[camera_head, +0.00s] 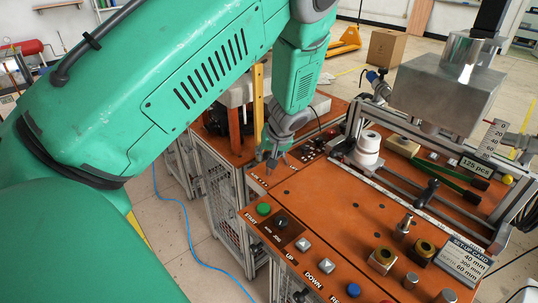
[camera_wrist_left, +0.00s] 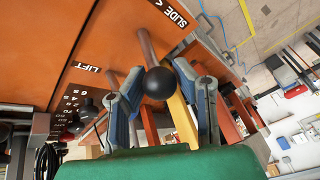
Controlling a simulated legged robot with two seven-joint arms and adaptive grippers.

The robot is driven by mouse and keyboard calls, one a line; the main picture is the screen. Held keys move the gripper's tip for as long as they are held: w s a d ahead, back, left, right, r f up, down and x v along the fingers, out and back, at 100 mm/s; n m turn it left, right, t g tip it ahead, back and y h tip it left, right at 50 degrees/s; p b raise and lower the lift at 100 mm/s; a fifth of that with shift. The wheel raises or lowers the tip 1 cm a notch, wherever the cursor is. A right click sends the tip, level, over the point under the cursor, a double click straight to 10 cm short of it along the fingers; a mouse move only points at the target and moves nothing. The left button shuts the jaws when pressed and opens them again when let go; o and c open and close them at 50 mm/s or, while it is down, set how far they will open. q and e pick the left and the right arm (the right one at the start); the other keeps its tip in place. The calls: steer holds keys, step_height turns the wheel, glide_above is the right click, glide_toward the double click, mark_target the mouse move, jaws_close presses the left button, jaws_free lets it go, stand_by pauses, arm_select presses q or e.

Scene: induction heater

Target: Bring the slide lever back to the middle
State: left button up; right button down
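The slide lever shows in the left wrist view as a rod with a black ball knob (camera_wrist_left: 159,83), beside the printed word SLIDE. My left gripper (camera_wrist_left: 159,72) is open, with one finger on each side of the knob and small gaps visible. In the head view my left gripper (camera_head: 272,163) points down over the far left part of the orange panel. The slide lever cannot be made out there. My right gripper is in neither view.
A second rod (camera_wrist_left: 112,82) stands near the LIFT label in the left wrist view. The orange panel (camera_head: 320,200) carries a green button (camera_head: 263,209) and other controls.

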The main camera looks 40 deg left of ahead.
arm_select(q)
steer(key=shift+o, duration=1.2)
steer(key=shift+s+d, duration=0.1)
steer(key=shift+d+r, duration=0.25)
steer(key=v, duration=1.2)
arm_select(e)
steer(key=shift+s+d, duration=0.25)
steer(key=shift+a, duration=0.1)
arm_select(q)
steer(key=shift+a, duration=0.2)
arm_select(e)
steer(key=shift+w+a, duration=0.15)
arm_select(q)
steer(key=shift+d, duration=0.1)
